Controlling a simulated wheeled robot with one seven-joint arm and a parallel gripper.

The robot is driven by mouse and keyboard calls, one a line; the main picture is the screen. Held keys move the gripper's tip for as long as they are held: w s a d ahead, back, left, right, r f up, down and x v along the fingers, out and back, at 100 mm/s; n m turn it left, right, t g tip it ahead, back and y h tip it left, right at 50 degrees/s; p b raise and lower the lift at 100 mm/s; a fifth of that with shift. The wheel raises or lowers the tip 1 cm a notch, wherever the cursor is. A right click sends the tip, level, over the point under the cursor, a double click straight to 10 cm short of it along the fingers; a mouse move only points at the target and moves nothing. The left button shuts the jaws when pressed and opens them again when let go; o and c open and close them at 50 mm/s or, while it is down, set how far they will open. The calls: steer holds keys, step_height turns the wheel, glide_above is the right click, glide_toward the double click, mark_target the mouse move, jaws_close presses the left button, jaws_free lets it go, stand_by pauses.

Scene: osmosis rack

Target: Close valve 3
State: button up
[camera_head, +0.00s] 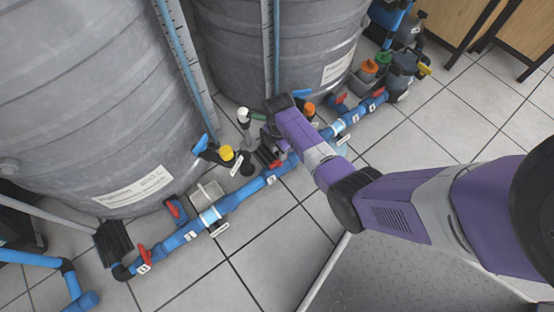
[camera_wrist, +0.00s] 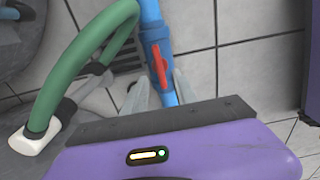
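A red valve handle (camera_wrist: 160,65) sits on the blue pipe (camera_wrist: 150,12) in the wrist view, lying roughly in line with the pipe. No number is readable on it there, so I cannot confirm that it is valve 3. My gripper (camera_wrist: 160,97) is open, its two pale fingers on either side of the pipe near the handle's lower end. Contact cannot be told. In the head view my gripper (camera_head: 272,146) is low over the middle of the pipe, by a red handle (camera_head: 275,164); my arm partly hides this spot.
Other red-handled valves (camera_head: 144,253) line the floor pipe. Grey tanks (camera_head: 95,110) stand behind it. A green hose (camera_wrist: 75,70) arches left of my gripper in the wrist view. A yellow-capped fitting (camera_head: 227,153) stands left of my gripper. Tiled floor (camera_head: 270,255) in front is clear.

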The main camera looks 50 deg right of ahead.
step_height(320, 180, down, 6)
steer(key=b, duration=0.3)
steer(key=shift+f, duration=0.15)
steer(key=shift+c, duration=0.4)
jaws_close()
